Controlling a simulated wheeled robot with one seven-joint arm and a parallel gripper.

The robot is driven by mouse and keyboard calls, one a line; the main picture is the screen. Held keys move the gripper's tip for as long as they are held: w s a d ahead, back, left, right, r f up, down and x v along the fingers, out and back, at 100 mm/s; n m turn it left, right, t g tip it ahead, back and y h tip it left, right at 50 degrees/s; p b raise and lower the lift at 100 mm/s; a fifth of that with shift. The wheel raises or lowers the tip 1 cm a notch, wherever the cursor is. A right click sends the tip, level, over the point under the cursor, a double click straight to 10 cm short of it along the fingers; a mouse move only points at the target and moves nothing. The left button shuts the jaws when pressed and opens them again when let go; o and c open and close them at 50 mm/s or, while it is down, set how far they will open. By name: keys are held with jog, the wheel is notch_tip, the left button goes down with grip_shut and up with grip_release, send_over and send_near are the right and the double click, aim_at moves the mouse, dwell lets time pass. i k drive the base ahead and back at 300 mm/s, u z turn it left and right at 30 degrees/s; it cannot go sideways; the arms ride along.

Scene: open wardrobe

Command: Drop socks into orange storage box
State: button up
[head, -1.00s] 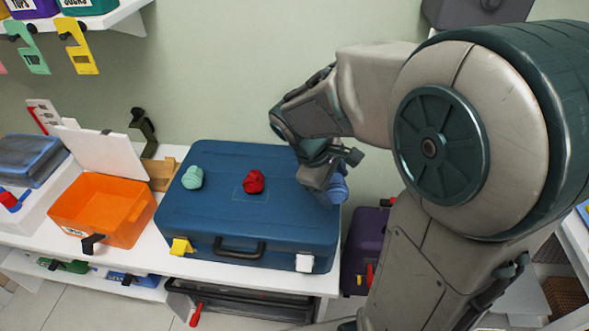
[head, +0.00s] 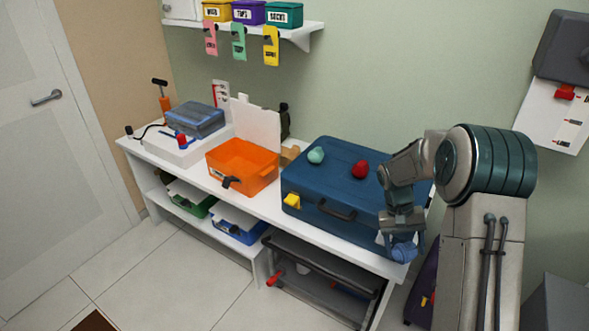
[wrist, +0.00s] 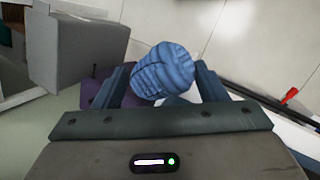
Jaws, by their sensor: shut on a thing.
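My gripper (head: 402,240) is shut on a blue ball of socks (wrist: 163,70), which also shows in the head view (head: 405,252). It holds the socks in front of the right end of the blue suitcase. A mint sock ball (head: 316,155) and a red sock ball (head: 360,169) lie on top of the blue suitcase (head: 310,185). The orange storage box (head: 243,182) stands on the white bench left of the suitcase, with its white lid up at the back. Its visible inside looks empty. My gripper is well to the right of the box.
A clear blue-lidded box (head: 195,119) on a white case stands left of the orange box. Green and blue boxes (head: 240,230) sit on the lower shelf. A dark rack with a red handle (head: 275,276) is below the bench.

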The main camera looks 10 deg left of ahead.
aim_at(242, 166)
jog(key=u, duration=3.15)
jog(key=k, duration=0.75)
jog(key=z, duration=1.8)
jog(key=i, duration=1)
jog(key=u, duration=0.45)
